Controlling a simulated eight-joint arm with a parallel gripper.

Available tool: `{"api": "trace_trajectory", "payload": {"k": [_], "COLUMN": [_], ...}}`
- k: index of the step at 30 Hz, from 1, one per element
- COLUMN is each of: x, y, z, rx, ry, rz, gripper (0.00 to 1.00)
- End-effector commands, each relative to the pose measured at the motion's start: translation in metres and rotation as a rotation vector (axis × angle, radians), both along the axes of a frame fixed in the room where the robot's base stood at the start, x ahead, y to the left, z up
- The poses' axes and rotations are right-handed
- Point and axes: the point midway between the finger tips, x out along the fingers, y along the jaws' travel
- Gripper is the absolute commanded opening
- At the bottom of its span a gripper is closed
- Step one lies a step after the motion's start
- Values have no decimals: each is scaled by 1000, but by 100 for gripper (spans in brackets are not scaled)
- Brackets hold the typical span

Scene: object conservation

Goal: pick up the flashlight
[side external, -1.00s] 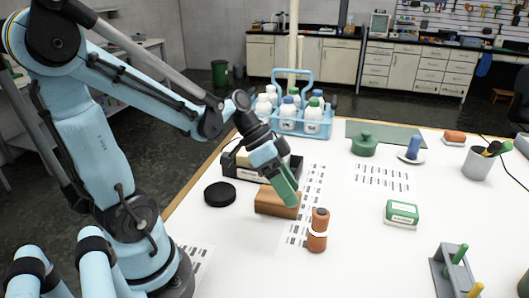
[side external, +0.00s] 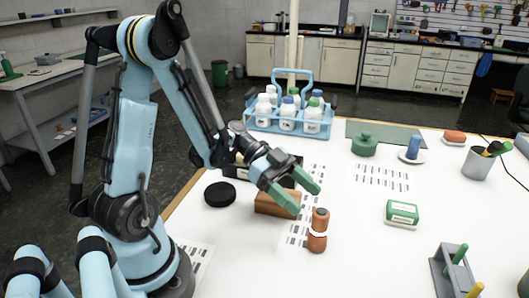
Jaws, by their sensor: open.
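I cannot clearly make out which thing is the flashlight. An orange-brown cylinder (side external: 318,242) with a pale band stands upright on the white table, on a printed strip. My gripper (side external: 303,195) has green fingers and is open and empty, spread apart. It is above the table, just behind and left of the cylinder in the picture. One finger passes in front of a brown block (side external: 268,205). A black tray (side external: 228,163) stands behind the gripper and arm, which hide much of it and its contents.
A black round lid (side external: 220,194) lies left of the block. A blue bottle carrier (side external: 264,127) stands behind. A green box (side external: 401,212), a green lidded pot (side external: 364,145) and a grey rack (side external: 441,272) are to the right. The table (side external: 350,265) is clear right of the cylinder.

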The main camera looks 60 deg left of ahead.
Motion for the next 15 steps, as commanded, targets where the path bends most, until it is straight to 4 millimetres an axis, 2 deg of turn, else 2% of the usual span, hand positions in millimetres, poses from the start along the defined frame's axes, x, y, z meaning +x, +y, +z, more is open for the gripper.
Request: {"api": "trace_trajectory", "payload": {"k": [5, 15], "x": [4, 22], "y": [-9, -45], "z": [-4, -19], "rx": [0, -1], "ry": [0, 2], "rz": [-1, -1], "gripper": [68, 68]}}
